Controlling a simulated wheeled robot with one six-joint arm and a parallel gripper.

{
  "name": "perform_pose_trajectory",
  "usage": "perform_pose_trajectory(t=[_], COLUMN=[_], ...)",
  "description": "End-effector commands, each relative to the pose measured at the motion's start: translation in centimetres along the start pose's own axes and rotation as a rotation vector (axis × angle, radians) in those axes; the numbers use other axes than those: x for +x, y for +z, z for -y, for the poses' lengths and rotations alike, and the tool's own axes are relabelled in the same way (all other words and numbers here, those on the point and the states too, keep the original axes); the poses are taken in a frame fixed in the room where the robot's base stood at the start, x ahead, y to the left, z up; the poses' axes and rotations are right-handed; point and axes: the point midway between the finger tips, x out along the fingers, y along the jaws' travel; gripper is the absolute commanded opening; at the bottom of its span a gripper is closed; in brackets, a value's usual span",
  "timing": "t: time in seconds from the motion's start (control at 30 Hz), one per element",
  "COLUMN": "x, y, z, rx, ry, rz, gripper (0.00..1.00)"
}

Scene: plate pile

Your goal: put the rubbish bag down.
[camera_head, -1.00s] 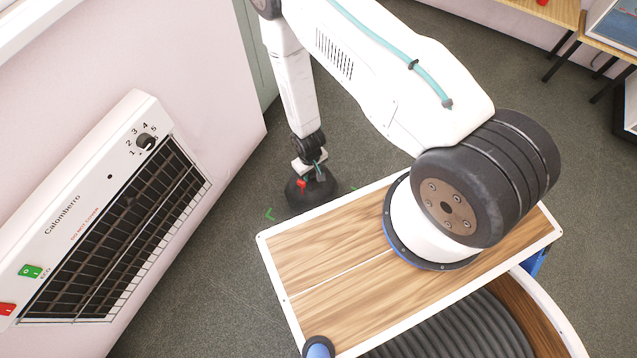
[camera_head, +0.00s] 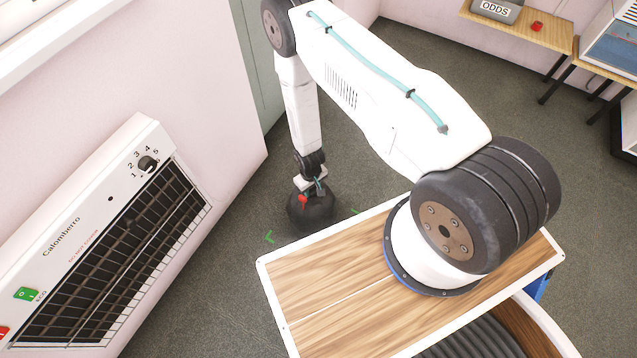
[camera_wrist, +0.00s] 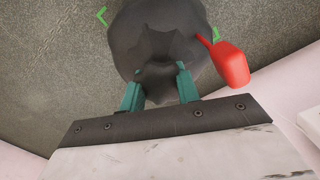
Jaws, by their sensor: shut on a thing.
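The rubbish bag (camera_head: 311,212) is black and rounded, with a gathered neck. In the head view it is low over the floor, left of my wooden-topped base, between green corner marks (camera_head: 268,237). I cannot tell whether its underside touches the floor. My gripper (camera_head: 317,187) is above the bag. In the wrist view its two green fingers (camera_wrist: 160,88) are shut on the neck of the bag (camera_wrist: 135,40), which hangs below them. Green corner marks (camera_wrist: 102,16) lie on the floor around the bag.
A wall heater (camera_head: 110,240) stands at the left, on a pale pink wall. A wooden table (camera_head: 530,30) with a box labelled ODDS (camera_head: 496,10) and a small red thing is at the upper right. Grey carpet (camera_head: 370,145) is clear behind the bag.

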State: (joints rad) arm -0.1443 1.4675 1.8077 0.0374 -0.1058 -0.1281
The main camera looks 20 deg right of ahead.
Motion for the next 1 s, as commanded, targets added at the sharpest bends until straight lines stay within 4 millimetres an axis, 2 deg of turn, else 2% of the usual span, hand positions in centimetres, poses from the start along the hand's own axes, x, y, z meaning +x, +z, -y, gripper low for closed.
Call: perform_pose_trajectory(t=[0.43, 0.47, 0.5, 0.53, 0.83, 1.0], x=[0.5, 0.5, 0.5, 0.5, 0.3, -1.7], y=[-0.1, -0.1, -0.1, -0.1, -0.1, -0.2], z=[0.0, 0.0, 0.0, 0.0, 0.0, 0.0], rx=[0.0, 0.0, 0.0, 0.0, 0.0, 0.0], ry=[0.0, 0.0, 0.0, 0.0, 0.0, 0.0], rz=[-0.001, -0.001, -0.001, -0.001, -0.001, -0.003], gripper=[0.0, 0.4, 0.51, 0.54, 0.54, 0.54])
